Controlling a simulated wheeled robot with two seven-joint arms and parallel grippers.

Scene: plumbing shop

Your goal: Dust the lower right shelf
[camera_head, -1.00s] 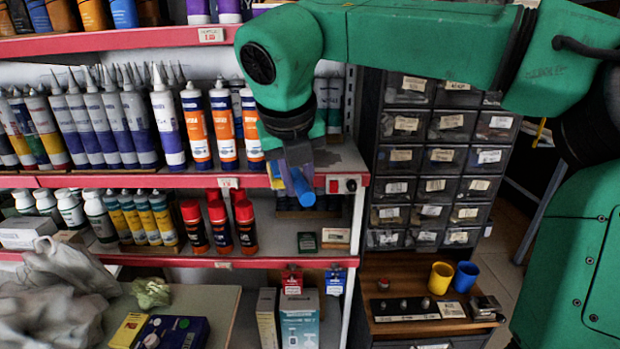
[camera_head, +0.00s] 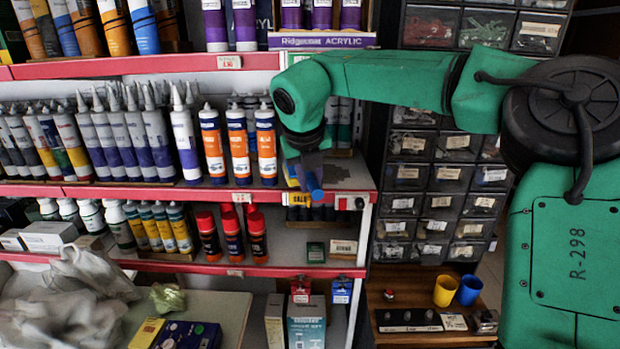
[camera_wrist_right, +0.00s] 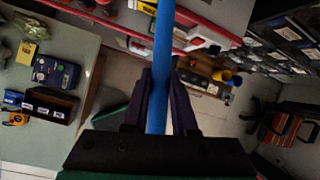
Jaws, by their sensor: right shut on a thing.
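My right gripper (camera_head: 308,172) is shut on a blue rod-like handle (camera_head: 316,194). It holds the handle in front of the right end of the middle red-edged shelf (camera_head: 345,170). In the right wrist view the blue handle (camera_wrist_right: 162,70) runs between the two dark fingers (camera_wrist_right: 160,105) and out past the top edge. Any dusting head on it is out of sight or hidden. The lower red-edged shelf (camera_head: 290,271) lies below, with red-capped cans (camera_head: 232,238) towards its middle and small boxes (camera_head: 343,248) at its right. I cannot tell contact with a shelf. My left gripper is not in view.
Sealant tubes (camera_head: 237,143) crowd the middle shelf. Small-parts drawers (camera_head: 410,175) stand to the right, above a wooden bench with a yellow cup (camera_head: 444,291) and a blue cup (camera_head: 470,290). A table (camera_head: 225,310) with grey cloth (camera_head: 85,290) is at lower left.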

